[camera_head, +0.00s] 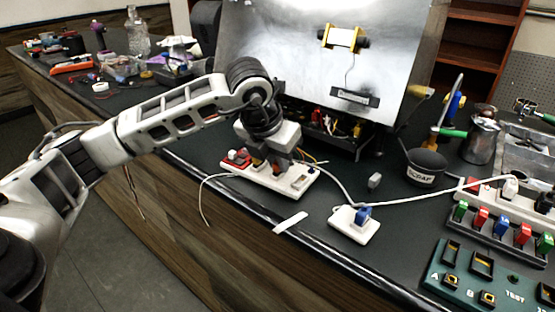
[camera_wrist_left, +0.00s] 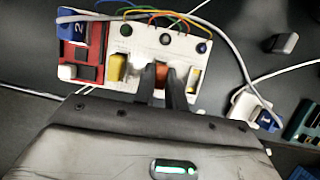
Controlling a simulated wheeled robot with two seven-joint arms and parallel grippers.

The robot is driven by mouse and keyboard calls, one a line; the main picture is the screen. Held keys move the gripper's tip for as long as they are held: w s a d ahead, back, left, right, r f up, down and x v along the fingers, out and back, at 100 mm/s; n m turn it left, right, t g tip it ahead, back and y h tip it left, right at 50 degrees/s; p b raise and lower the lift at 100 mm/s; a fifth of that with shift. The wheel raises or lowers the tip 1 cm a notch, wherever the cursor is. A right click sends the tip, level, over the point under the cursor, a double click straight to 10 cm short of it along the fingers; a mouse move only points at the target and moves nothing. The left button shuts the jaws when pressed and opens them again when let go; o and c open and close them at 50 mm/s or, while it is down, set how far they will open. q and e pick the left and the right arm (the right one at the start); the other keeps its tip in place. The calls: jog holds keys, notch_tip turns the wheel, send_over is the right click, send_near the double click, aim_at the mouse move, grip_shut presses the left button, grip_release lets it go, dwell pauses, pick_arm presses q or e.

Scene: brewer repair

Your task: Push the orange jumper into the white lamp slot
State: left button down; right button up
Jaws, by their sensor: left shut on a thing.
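My left gripper (camera_head: 264,168) points down over the white board (camera_head: 300,190) near the counter's front edge. In the left wrist view its two fingers (camera_wrist_left: 164,86) are shut on the orange jumper (camera_wrist_left: 163,74), low at the middle slot of the white board (camera_wrist_left: 143,54). I cannot tell how deep the jumper sits, as the fingers cover its sides. A yellow piece (camera_wrist_left: 118,67) stands left of the fingers, and another slot with yellow in it (camera_wrist_left: 195,78) is to the right. Three round dark caps line the board's far side. My right gripper is not in view.
A red block (camera_wrist_left: 82,52) with a blue piece adjoins the board's left end. A small white block with a blue plug (camera_head: 362,215) and a grey piece (camera_head: 375,181) lie to the right. A white cable crosses there. The brewer's metal panel (camera_head: 290,60) stands behind.

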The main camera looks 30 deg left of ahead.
pick_arm(q)
jog(key=c, duration=1.4)
grip_release()
jog(key=shift+o, duration=0.2)
jog(key=v, duration=1.6)
